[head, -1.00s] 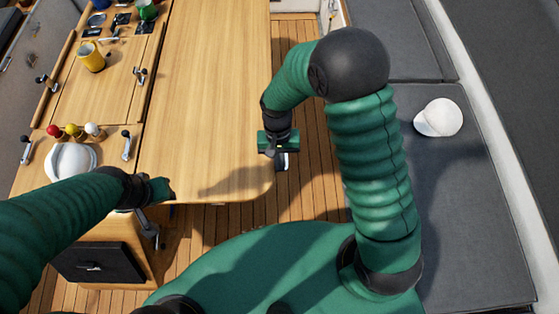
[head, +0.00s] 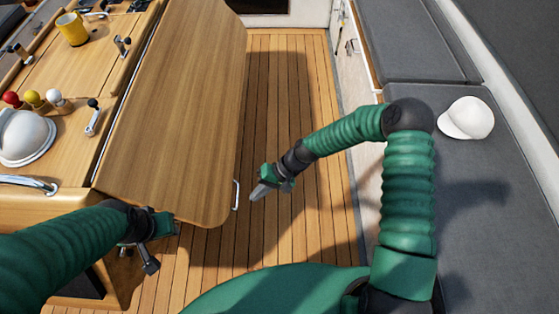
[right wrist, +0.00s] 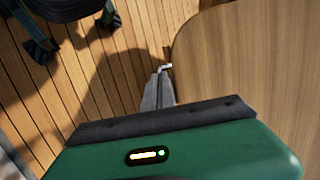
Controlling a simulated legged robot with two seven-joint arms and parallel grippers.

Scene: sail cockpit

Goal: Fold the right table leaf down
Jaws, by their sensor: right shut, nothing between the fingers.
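The right table leaf (head: 185,110) slopes down from its hinge line along the table's fixed middle part. A pale metal handle (head: 236,194) sits on its outer edge near the front corner. My right gripper (head: 254,194) is shut and empty, just right of the handle with a small gap in the head view. In the right wrist view its closed fingers (right wrist: 158,90) point toward the handle (right wrist: 165,67) beside the rounded leaf (right wrist: 250,60). My left gripper (head: 165,225) is by the leaf's near edge at lower left; its finger opening is unclear.
The fixed table top (head: 75,130) carries a yellow mug (head: 72,29), a white domed object (head: 25,138), coloured knobs and latches. The slatted floor (head: 300,100) right of the leaf is clear. A grey bench (head: 490,220) with a white cap (head: 466,118) lies at right.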

